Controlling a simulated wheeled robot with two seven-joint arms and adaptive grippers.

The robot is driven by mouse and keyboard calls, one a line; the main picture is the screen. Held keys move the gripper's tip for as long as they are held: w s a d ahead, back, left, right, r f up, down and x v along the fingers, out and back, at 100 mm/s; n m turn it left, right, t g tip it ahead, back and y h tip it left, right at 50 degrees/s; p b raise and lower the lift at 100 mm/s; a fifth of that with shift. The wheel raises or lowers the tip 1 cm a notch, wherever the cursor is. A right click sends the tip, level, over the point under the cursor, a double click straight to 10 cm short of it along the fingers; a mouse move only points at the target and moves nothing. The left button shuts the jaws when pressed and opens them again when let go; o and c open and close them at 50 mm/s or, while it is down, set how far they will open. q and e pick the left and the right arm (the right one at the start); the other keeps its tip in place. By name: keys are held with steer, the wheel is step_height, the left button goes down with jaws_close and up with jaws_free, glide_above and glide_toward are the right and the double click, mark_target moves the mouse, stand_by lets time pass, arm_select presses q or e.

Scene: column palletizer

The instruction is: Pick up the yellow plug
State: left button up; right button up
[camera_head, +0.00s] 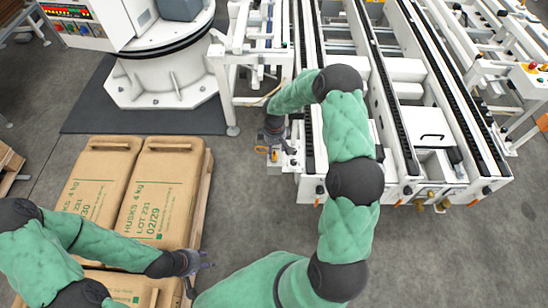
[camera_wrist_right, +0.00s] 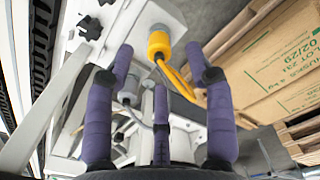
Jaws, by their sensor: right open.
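The yellow plug (camera_wrist_right: 159,45) sits on a white machine part in the right wrist view, with a yellow cable (camera_wrist_right: 178,80) running down from it. My right gripper (camera_wrist_right: 160,68) is open and empty. Its purple-sleeved fingers are spread, and the plug shows beyond and between the fingertips, apart from them. In the head view my right gripper (camera_head: 272,141) hangs over the conveyor's near left corner and largely hides the plug. My left gripper (camera_head: 198,265) is beside the right edge of the sack pallet, with its small dark fingers spread and nothing visible between them.
Brown sacks (camera_head: 160,190) lie on a pallet at the left. White roller conveyors (camera_head: 405,70) fill the right back. A white robot pedestal (camera_head: 165,80) stands behind the sacks on a dark mat (camera_head: 88,112). A black star knob (camera_wrist_right: 90,27) is left of the plug. Grey floor lies between pallet and conveyor.

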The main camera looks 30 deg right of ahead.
mark_target(274, 152)
steer(key=f, duration=0.1)
steer(key=f+b, duration=0.1)
steer(key=f, duration=0.2)
steer(key=shift+w+f, duration=0.1)
steer(key=shift+w, duration=0.15)
jaws_close()
